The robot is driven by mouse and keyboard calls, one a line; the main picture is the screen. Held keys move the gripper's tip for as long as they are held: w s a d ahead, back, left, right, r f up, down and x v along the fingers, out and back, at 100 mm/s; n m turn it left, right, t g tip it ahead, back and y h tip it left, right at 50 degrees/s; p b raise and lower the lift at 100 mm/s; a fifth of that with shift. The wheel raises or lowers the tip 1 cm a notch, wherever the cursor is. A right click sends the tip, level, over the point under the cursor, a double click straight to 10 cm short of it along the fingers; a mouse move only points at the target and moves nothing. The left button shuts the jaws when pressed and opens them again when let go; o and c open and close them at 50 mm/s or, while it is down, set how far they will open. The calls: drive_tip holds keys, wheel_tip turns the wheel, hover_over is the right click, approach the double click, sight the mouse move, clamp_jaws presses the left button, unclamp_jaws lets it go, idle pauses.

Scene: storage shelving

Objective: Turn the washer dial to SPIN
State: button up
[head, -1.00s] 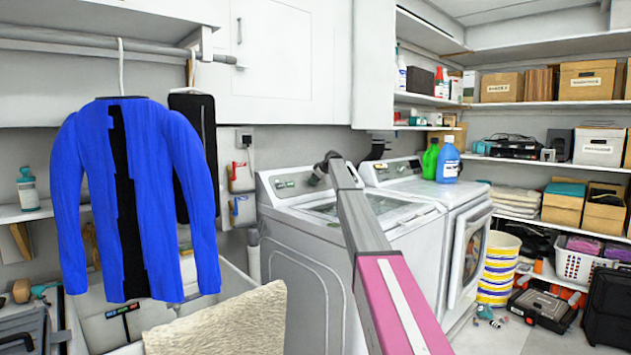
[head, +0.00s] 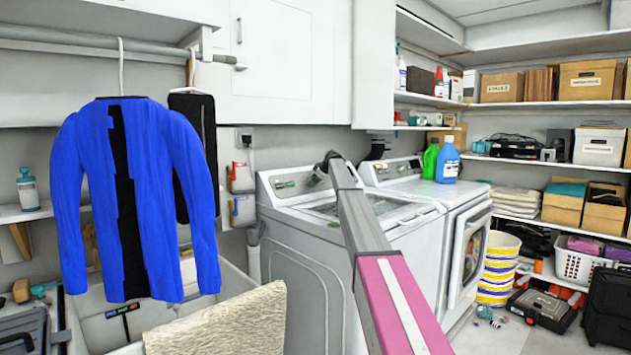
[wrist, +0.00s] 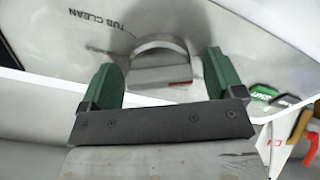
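The white top-loading washer (head: 305,265) stands in the middle of the head view, its control panel (head: 285,184) along the back. My gripper (head: 322,168) is at the panel's right part, at the end of my arm. In the wrist view my gripper (wrist: 160,65) has its two green fingers apart, one on each side of a round grey dial (wrist: 160,50). A gap shows between each finger and the dial. The panel is printed "TUB CLEAN" (wrist: 107,20) at upper left; a second label beside the dial is too blurred to read. SPIN is not readable.
A blue jacket (head: 135,200) hangs at left. A beige towel (head: 215,325) lies in front.

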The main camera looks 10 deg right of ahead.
drive_tip(key=v, duration=1)
drive_tip(key=shift+s+d+r, duration=0.25)
